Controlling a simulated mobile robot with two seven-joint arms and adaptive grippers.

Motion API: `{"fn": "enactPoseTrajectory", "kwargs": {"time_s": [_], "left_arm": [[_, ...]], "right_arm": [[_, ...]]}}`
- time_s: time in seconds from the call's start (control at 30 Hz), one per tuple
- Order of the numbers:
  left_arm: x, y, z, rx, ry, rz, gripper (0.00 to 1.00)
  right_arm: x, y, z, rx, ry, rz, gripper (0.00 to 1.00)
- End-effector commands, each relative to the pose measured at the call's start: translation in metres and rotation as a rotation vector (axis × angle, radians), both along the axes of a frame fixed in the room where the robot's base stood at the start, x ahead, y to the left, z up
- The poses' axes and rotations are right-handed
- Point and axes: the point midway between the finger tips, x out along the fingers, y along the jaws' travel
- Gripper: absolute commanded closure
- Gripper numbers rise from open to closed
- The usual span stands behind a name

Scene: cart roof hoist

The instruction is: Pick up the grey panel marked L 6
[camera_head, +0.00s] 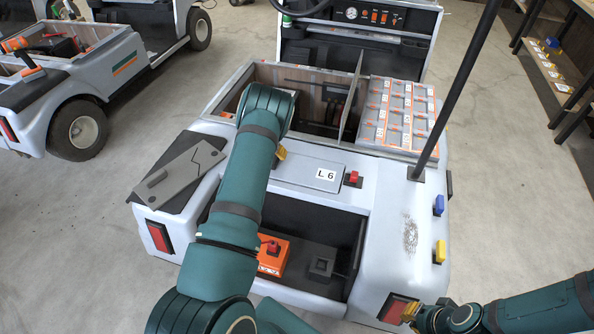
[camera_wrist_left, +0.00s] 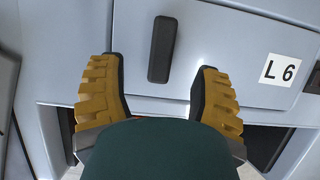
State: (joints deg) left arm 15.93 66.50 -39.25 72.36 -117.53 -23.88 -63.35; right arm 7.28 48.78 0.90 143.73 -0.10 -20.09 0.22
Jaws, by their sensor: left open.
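The grey panel marked L 6 (camera_head: 300,176) lies on the cart's rear deck, with a white label at its right end. In the left wrist view the panel (camera_wrist_left: 225,48) carries a dark upright bar handle (camera_wrist_left: 162,49). My left gripper (camera_wrist_left: 160,72) is open, its yellow-padded fingers either side of the handle in the picture, with gaps on both sides; I cannot tell how far above it they are. In the head view my left arm hides the handle and most of that gripper. My right gripper (camera_head: 411,312) is low at the right, away from the panel; its opening is unclear.
A red switch (camera_head: 353,178) sits right of the panel. Beyond are an open bay and a grey-orange battery block (camera_head: 395,118). A loose grey plate (camera_head: 180,176) lies at left. Below is a recess with an orange box (camera_head: 272,256). A black post (camera_head: 460,85) rises at right.

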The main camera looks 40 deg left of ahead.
Motion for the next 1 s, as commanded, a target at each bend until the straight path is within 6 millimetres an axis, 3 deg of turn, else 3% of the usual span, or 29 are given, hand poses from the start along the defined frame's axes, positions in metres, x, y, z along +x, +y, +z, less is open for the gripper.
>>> {"fn": "enactPoseTrajectory", "kwargs": {"time_s": [0.17, 0.43, 0.8, 1.0], "left_arm": [[0.004, 0.001, -0.011, 0.0, 0.0, 0.001, 0.36], [0.018, 0.004, -0.046, 0.0, 0.002, -0.001, 0.36], [0.022, 0.005, -0.052, -0.001, 0.0, 0.002, 0.34], [0.022, 0.005, -0.052, -0.001, 0.0, 0.002, 1.0]], "right_arm": [[0.001, 0.0, -0.003, 0.0, -0.002, -0.001, 1.0], [0.003, -0.001, -0.016, -0.002, -0.008, -0.002, 1.0], [0.004, -0.001, -0.017, -0.002, -0.009, -0.003, 1.0], [0.004, -0.001, -0.017, -0.002, -0.009, -0.003, 1.0]]}}
